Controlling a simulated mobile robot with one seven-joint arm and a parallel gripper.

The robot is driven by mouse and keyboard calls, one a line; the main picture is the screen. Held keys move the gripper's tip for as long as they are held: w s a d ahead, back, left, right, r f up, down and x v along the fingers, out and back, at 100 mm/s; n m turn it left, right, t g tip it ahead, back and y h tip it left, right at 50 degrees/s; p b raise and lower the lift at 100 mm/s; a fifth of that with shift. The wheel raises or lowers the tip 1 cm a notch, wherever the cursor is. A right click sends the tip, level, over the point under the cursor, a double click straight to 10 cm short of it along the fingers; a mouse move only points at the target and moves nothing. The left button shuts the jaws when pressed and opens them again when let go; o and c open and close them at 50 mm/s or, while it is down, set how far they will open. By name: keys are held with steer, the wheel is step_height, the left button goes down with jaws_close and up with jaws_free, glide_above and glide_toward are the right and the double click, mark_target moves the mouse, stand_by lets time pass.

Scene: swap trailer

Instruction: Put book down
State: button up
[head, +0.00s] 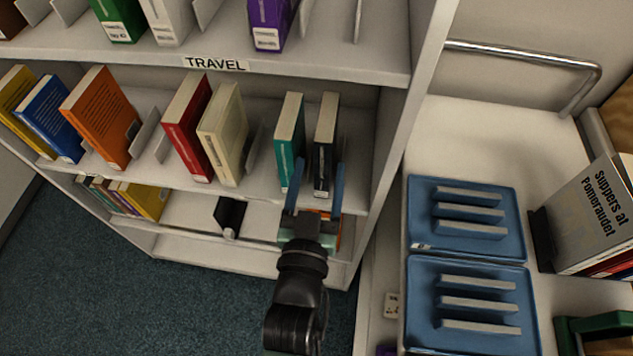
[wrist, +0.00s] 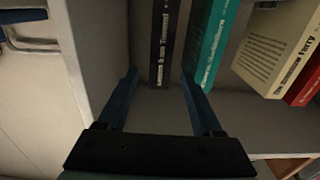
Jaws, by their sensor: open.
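A thin black book (head: 325,145) stands upright on the middle shelf under the TRAVEL label, near the shelf unit's right side wall. Its lettered spine faces my gripper in the wrist view (wrist: 165,40). My gripper (head: 319,166) is open and empty in front of this spine. In the wrist view its two blue fingers (wrist: 159,74) are spread, with the black spine beyond and between their tips. A teal book (head: 290,135) stands beside the black one with a small gap; in the wrist view (wrist: 212,45) it is just beyond the right fingertip. I cannot tell whether a finger touches either book.
Cream (head: 224,135) and red (head: 188,125) books stand further left on the shelf (head: 255,196). The side wall (head: 398,130) is close on the right. Blue trays (head: 417,235) and a grey book (head: 590,220) are on the counter. Another shelf lies above.

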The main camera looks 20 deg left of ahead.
steer(key=shift+v, duration=1.2)
